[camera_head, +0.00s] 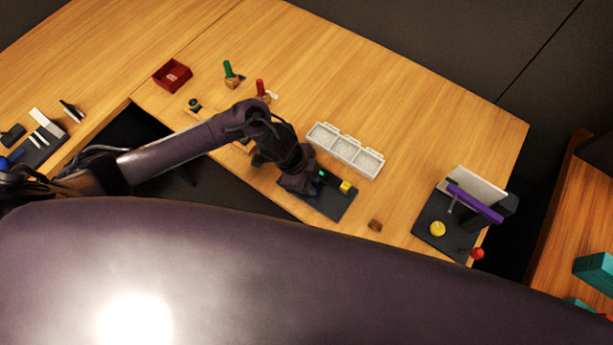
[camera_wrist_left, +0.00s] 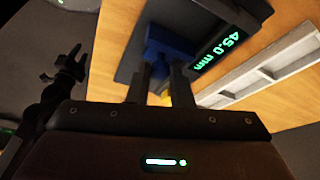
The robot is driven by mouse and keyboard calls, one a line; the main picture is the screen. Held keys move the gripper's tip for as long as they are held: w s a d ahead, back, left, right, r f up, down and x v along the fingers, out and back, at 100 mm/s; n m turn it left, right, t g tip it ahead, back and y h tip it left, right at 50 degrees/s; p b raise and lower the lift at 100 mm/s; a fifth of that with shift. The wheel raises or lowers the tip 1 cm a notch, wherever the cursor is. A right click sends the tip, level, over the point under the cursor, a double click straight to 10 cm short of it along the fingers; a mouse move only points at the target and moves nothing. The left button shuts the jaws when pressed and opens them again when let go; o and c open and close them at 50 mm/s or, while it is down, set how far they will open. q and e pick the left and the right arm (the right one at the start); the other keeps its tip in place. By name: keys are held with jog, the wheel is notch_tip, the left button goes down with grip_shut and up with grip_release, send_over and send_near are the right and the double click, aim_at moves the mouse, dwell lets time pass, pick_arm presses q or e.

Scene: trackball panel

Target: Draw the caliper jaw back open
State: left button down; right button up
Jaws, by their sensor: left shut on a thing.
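The caliper is a dark plate (camera_head: 328,203) near the table's front edge in the head view, with a small yellow block (camera_head: 346,187) and a green-lit readout (camera_head: 322,173) on it. In the left wrist view the readout (camera_wrist_left: 215,50) shows 45.0 mm. A blue jaw piece (camera_wrist_left: 168,45) lies at the fingertips of my left gripper (camera_wrist_left: 161,75), which is shut on it. In the head view my left gripper (camera_head: 298,184) comes down over the plate's left end and hides the blue piece. The yellow block is mostly hidden behind the fingers in the wrist view.
A white compartment tray (camera_head: 345,150) lies just behind the caliper. A small brown piece (camera_head: 375,225) is to its right. A dark stand with a purple bar (camera_head: 474,203) is at the right. A red box (camera_head: 172,75) and small handled tools (camera_head: 232,74) stand at the back left.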

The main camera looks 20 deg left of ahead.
pick_arm(q)
jog(key=c, duration=1.6)
grip_release()
jog(key=shift+s+d, duration=0.15)
jog(key=shift+d, duration=0.15)
jog(key=v, duration=0.7)
jog(key=shift+r+b, duration=0.35)
